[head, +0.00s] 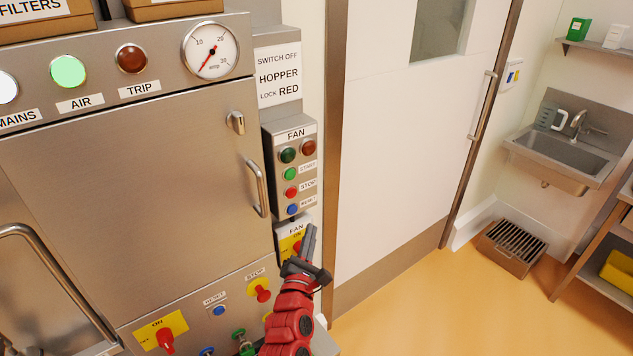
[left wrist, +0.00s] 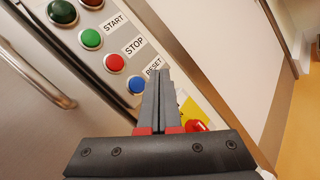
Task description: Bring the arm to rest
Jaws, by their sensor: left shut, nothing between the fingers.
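My left gripper (head: 309,240) is in front of the lower end of the fan control column, its red arm rising from the bottom of the head view. Its fingers are shut together with nothing between them, as the left wrist view also shows (left wrist: 157,100). The fan switch (head: 288,245), a yellow plate with a red knob marked ON, is partly hidden behind the gripper. In the left wrist view the red knob (left wrist: 197,126) shows just right of the fingers. I cannot tell whether the fingers touch anything. My right gripper is not in view.
The fan button box (head: 268,140) is above the gripper, with start, stop and reset buttons. The steel cabinet (head: 130,170) fills the left, with a bar handle (head: 256,188). A white door (head: 400,150) stands to the right. The orange floor (head: 440,310) there is clear.

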